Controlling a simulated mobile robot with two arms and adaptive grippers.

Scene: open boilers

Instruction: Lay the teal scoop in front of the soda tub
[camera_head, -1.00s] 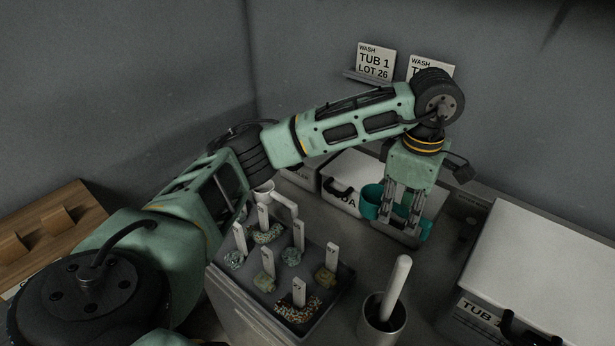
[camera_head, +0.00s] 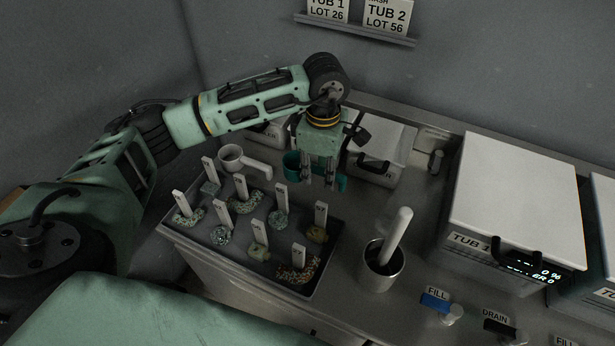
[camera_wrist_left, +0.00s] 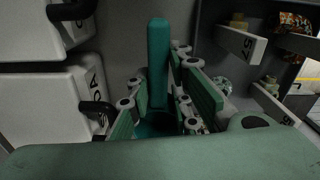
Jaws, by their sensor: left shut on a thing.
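My left gripper (camera_head: 319,184) points down and is shut on the teal scoop (camera_head: 292,164). Teal parts of the scoop show on both sides of the fingers. In the left wrist view its straight handle (camera_wrist_left: 158,55) and dark cup show between the finger links. The soda tub (camera_head: 350,116) is white and stands behind my gripper, which mostly hides it in the head view. Its label and black handle show in the left wrist view (camera_wrist_left: 72,105), left of the scoop. I cannot tell whether the scoop touches the counter. My right gripper is not in view.
Similar white tubs stand left (camera_head: 268,133) and right (camera_head: 383,140) of it. A steel cup (camera_head: 382,268) holds a white rod. Large TUB 1 (camera_head: 520,200) stands right.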

